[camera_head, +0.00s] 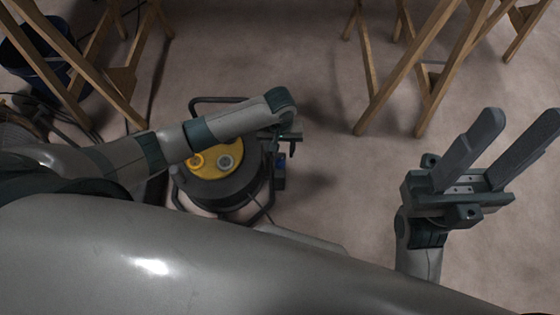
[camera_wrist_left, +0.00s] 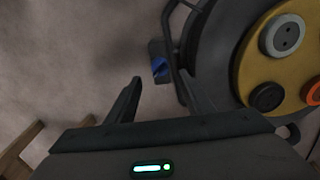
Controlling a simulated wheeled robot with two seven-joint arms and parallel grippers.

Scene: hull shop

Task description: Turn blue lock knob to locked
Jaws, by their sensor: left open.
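The blue lock knob (camera_wrist_left: 160,67) shows in the left wrist view on a dark box beside the frame of a cable reel (camera_wrist_left: 212,52). In the head view a small blue part (camera_head: 280,172) is at the right side of the reel (camera_head: 235,193). My left gripper (camera_wrist_left: 160,78) is open and empty. Its two fingers point towards the knob, which appears beyond and between the fingertips; contact is not visible. In the head view the left gripper (camera_head: 291,148) is seen from above, over the reel's right edge. My right gripper (camera_head: 525,115) is open and empty, well to the right.
The reel has a yellow face (camera_head: 226,148) with sockets and a tubular frame. Wooden trestles (camera_head: 375,90) stand at the back, and a dark blue bucket (camera_head: 38,65) is at the far left. The floor (camera_head: 340,205) right of the reel is clear.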

